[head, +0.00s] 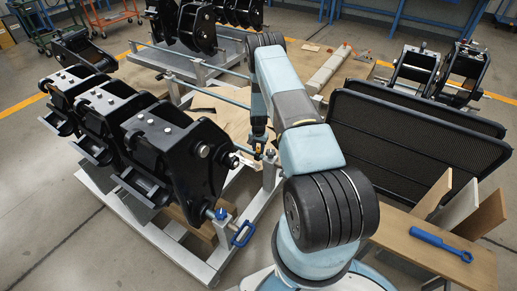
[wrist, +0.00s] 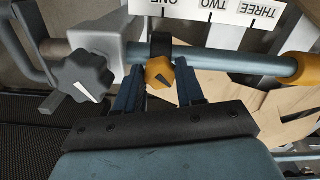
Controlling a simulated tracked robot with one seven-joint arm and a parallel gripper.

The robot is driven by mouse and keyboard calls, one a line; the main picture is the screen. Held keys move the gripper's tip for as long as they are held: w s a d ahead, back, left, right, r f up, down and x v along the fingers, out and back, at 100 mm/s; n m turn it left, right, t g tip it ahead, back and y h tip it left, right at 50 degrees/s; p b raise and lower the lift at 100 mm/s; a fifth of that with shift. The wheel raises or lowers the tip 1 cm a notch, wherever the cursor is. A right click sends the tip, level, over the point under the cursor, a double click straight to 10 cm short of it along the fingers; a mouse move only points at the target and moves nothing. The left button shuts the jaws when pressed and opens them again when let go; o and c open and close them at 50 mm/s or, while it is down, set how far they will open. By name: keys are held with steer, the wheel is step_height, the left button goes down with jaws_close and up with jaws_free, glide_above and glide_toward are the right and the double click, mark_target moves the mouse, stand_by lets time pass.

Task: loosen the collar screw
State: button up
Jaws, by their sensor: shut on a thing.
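The collar screw (wrist: 159,74) has an orange angular head with a dark mark, seen in the wrist view. It sits on a black collar (wrist: 160,44) around a blue-grey rod (wrist: 220,63). My gripper (wrist: 158,70) has its two dark blue fingers on either side of the orange head and is shut on it. The collar stands near the ONE mark of a white scale plate (wrist: 220,18). In the head view my gripper (head: 259,149) is low beside the rack, and the screw is too small to make out clearly there.
A black knob with a white mark (wrist: 84,82) and a grey block (wrist: 97,47) are left of the collar. An orange cap (wrist: 300,69) ends the rod. Black couplers (head: 175,150) hang left of my arm. Black mesh panels (head: 410,140) and a bench with a blue wrench (head: 440,243) stand right.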

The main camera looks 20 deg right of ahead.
mark_target(259, 148)
steer(key=n, duration=0.4)
steer(key=shift+w+d, duration=0.1)
steer(key=shift+d, duration=0.05)
steer(key=shift+n, duration=2.2)
steer(key=o, duration=1.1)
steer(key=shift+c, duration=0.2)
step_height(259, 148, up, 14)
steer(key=shift+f, duration=0.15)
